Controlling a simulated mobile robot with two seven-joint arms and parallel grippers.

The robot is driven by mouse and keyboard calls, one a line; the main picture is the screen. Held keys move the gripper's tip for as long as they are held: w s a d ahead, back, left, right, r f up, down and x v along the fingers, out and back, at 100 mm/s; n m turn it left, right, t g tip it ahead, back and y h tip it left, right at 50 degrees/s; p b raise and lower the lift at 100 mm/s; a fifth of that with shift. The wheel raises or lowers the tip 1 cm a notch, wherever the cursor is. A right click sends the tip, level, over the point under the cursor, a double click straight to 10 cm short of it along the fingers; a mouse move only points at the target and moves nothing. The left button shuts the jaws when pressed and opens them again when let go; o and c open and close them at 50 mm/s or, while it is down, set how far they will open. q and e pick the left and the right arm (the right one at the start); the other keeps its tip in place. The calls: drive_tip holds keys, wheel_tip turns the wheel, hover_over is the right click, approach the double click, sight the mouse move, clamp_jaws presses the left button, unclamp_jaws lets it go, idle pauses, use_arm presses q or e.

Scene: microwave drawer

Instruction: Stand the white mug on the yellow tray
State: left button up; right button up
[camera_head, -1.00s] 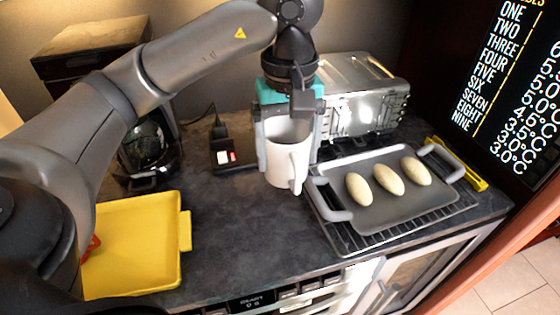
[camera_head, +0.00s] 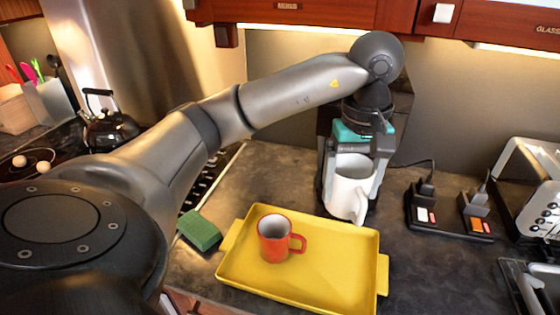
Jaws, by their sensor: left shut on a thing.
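The white mug (camera_head: 347,187) is held upright between the fingers of my left gripper (camera_head: 352,172), which is shut on it. In the head view the mug appears just behind the far right part of the yellow tray (camera_head: 330,285); its height above the counter is hard to tell. The tray lies on the dark counter at the lower middle. An orange mug (camera_head: 274,238) stands on the tray's left half, handle to the right. The tray's right half is bare. My right gripper is not in view.
A green sponge (camera_head: 200,231) lies left of the tray. A power strip with plugs (camera_head: 450,215) is on the counter to the right, near a silver toaster (camera_head: 540,205). A black kettle (camera_head: 110,128) stands at the far left. Cabinets hang above.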

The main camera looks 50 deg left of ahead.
use_arm(q)
wheel_tip(320, 180, down, 20)
drive_tip(key=shift+w+d, duration=0.1)
idle(0.5)
drive_tip(key=shift+f, duration=0.15)
drive_tip(key=o, duration=1.5)
wheel_tip(320, 180, up, 12)
drive_tip(key=shift+r, duration=0.2)
